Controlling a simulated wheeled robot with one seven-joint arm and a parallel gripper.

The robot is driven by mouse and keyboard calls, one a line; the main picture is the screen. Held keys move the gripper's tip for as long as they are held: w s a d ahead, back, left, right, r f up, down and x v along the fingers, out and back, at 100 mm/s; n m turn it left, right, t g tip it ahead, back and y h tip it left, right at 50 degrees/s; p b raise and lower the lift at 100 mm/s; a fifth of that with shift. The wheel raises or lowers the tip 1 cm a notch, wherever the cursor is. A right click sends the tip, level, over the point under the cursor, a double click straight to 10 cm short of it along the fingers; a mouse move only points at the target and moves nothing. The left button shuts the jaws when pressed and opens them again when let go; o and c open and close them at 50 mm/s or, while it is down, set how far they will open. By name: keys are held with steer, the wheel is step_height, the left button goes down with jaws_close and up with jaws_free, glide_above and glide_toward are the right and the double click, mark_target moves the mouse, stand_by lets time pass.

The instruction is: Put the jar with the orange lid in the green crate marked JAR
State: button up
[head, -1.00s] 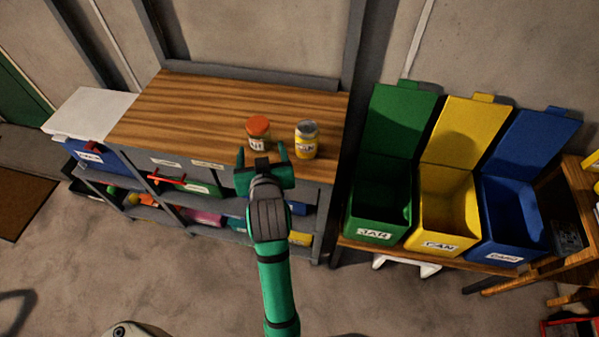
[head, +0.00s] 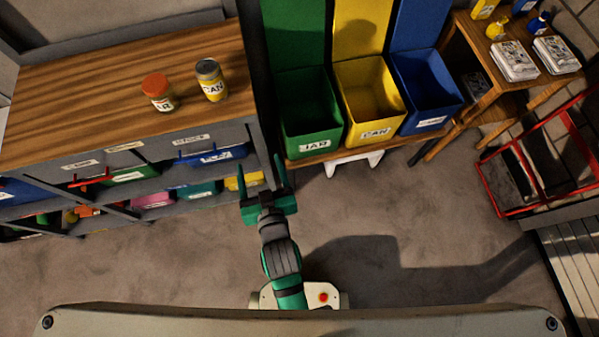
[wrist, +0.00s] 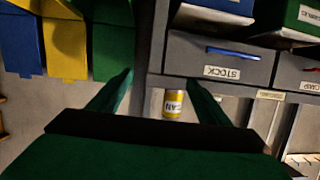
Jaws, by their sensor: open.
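The jar with the orange lid (head: 158,92) stands upright on the wooden bench top (head: 90,85), near its front edge. A can with a yellow CAN label (head: 211,80) stands just to its right. The green crate marked JAR (head: 312,133) stands right of the bench with its lid up. My gripper (head: 260,174) is open and empty, in front of the bench's right end and left of the green crate, apart from both. The wrist view shows the can (wrist: 173,106) upside down between the fingers, some way beyond them; I cannot make out the jar there.
A yellow crate (head: 372,112) marked CAN and a blue crate (head: 428,105) stand right of the green one. Shelves with coloured bins fill the bench front. A side table (head: 500,95) with paper stacks and a red cart frame (head: 520,165) are at right. The floor in front is clear.

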steer(key=s+d+m+h, duration=0.1)
steer(key=s+d+h, duration=0.1)
steer(key=s+d, duration=0.3)
steer(key=s+d+r+m+t+h, duration=0.1)
steer(key=s+d, duration=0.4)
steer(key=s, duration=0.8)
steer(key=shift+s+d+r+m+t+h, duration=0.2)
steer(key=shift+s+d+m+t+h, duration=0.15)
steer(key=shift+m+h, duration=0.25)
steer(key=shift+o, duration=0.5)
steer(key=shift+s, duration=0.1)
